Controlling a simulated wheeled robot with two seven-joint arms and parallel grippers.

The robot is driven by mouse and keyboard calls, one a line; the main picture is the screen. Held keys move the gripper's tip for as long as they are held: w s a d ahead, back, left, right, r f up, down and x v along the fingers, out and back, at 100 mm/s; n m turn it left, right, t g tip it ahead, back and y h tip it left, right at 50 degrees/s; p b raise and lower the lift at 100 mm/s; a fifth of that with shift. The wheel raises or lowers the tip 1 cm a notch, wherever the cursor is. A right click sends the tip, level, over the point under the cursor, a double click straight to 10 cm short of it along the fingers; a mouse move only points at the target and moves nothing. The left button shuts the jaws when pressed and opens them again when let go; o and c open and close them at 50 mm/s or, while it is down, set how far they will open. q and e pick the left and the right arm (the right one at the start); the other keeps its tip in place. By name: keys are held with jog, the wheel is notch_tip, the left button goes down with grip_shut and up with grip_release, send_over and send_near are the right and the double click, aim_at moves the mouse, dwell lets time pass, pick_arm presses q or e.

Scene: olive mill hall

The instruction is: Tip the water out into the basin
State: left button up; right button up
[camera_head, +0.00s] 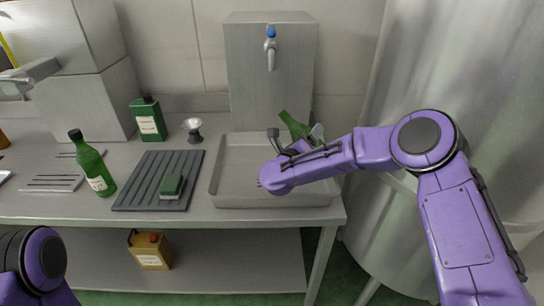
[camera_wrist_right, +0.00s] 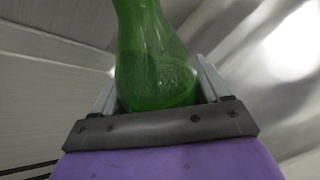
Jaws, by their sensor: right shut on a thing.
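A green glass bottle (camera_head: 293,125) is in my right gripper (camera_head: 303,143), above the back right part of the grey basin (camera_head: 232,190). The bottle leans with its neck up and to the left. My arm hides its lower part in the head view. In the right wrist view the green bottle (camera_wrist_right: 152,50) sits between the two fingers of the gripper (camera_wrist_right: 158,85), which are shut on it. A level line shows inside the glass, perhaps water. My left arm shows at the bottom left, but its gripper is out of view.
A tap (camera_head: 271,55) hangs on the steel panel behind the basin. A dark ribbed mat (camera_head: 140,190) with a green sponge (camera_head: 172,185), another green bottle (camera_head: 92,165), a green can (camera_head: 148,120) and a small metal funnel (camera_head: 193,130) stand left. A yellowish can (camera_head: 150,250) is below.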

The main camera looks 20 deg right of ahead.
jog(key=shift+s+d+r+n+p, duration=0.1)
jog(key=shift+s+r+n+p, duration=0.1)
jog(key=shift+n+p, duration=0.3)
jog(key=shift+s+d+n+p, duration=0.1)
jog(key=shift+d+n+p, duration=0.3)
jog(key=shift+p, duration=0.6)
jog(key=shift+a+n, duration=0.1)
jog(key=shift+n, duration=0.2)
jog(key=shift+s+n+p, duration=0.1)
jog(key=shift+n+p, duration=0.2)
jog(key=shift+p, duration=0.35)
jog(key=shift+s+f+n, duration=0.1)
jog(key=shift+f+n, duration=0.3)
jog(key=shift+f, duration=0.5)
jog(key=shift+d+f+n, duration=0.25)
jog(key=shift+f+n, duration=0.15)
jog(key=shift+f, duration=0.1)
jog(key=shift+s+f+t, duration=0.1)
jog(key=shift+f+t, duration=0.05)
jog(key=shift+t, duration=0.15)
jog(key=shift+w+a+f+n+b, duration=0.2)
jog(key=shift+f+n+b, duration=0.2)
jog(key=shift+n, duration=0.15)
jog(key=shift+w+a+f+n+b, duration=0.15)
jog(key=shift+f+n+b, duration=0.2)
jog(key=shift+n, duration=0.2)
